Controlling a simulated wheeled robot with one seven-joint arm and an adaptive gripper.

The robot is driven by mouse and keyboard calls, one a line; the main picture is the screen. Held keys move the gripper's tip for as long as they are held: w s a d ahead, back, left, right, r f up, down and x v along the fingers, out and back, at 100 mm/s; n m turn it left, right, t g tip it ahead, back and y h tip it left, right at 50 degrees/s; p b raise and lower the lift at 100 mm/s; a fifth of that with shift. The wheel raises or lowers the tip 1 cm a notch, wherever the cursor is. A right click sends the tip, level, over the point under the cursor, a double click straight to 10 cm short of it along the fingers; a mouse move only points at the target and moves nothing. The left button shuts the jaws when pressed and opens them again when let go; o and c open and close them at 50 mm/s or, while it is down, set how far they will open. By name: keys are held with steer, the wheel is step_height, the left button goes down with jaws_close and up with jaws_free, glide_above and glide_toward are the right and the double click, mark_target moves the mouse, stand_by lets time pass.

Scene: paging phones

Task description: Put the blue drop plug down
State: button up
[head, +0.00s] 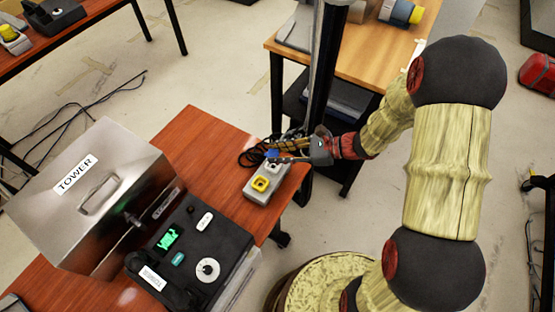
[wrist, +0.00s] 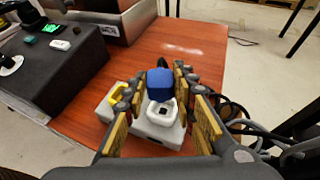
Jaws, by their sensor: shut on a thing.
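My gripper (wrist: 163,100) is shut on the blue drop plug (wrist: 159,84), which sits between the fingers. In the head view the blue plug (head: 272,154) shows as a small patch at the fingertips of my gripper (head: 280,152). Below it is a grey block with a white-rimmed socket (wrist: 162,110) and a yellow-rimmed socket (wrist: 118,94). The plug appears over or just behind the white socket in the wrist view; I cannot tell whether they touch. The yellow socket (head: 261,184) is nearer in the head view.
A metal box labelled TOWER (head: 75,185) and a dark phone unit (head: 195,240) stand on the red-brown table (head: 205,128) to the left. Black cables (head: 252,155) lie by the block. In the wrist view the tabletop beyond the block is clear.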

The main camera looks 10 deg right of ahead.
steer(key=shift+w+a+f+b, duration=0.15)
steer(key=shift+f+b, duration=0.4)
steer(key=shift+f, duration=1.25)
steer(key=shift+f, duration=0.1)
steer(key=shift+f, duration=0.25)
steer(key=o, duration=1.2)
steer(key=shift+c, duration=0.2)
steer(key=shift+r, duration=0.2)
